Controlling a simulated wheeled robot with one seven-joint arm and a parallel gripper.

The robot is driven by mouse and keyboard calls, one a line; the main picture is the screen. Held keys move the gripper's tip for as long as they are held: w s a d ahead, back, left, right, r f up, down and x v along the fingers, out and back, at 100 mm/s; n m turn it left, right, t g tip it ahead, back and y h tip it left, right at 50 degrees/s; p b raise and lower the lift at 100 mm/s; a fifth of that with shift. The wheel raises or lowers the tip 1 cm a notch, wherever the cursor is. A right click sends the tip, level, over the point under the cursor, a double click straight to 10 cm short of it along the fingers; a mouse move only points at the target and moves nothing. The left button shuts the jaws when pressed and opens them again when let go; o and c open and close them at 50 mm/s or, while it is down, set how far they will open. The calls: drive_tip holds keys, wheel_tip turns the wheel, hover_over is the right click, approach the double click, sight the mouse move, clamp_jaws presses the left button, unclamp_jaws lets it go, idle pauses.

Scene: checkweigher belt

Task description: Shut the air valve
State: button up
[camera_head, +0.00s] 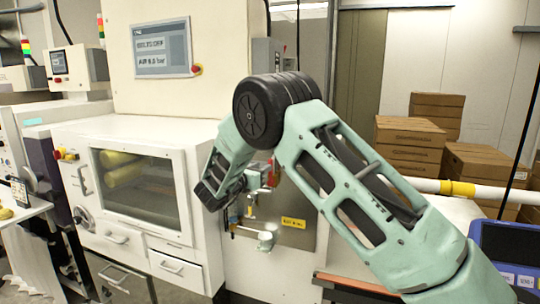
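A grey metal panel (298,206) on the side of the white machine carries air fittings and a yellow label (293,222). A pale fitting (265,240) sticks out at its lower edge. A small red part shows just right of my wrist, and I cannot tell if it is the air valve's handle. My arm bends down in front of the panel and covers much of it.
A display (163,48) with a line of air-pressure text sits on the machine above. A windowed cabinet (143,185) with drawers stands left of the panel. Cardboard boxes (410,145), a white pipe with a yellow band (457,188) and a blue-framed screen (508,243) are at right.

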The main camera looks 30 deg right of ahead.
sight(270, 162)
drive_tip(key=p+x, duration=0.2)
drive_tip(key=x, duration=0.4)
drive_tip(key=shift+w+d+p, duration=0.1)
drive_tip(key=shift+d+p, duration=0.15)
drive_tip(key=shift+p, duration=0.15)
clamp_jaws()
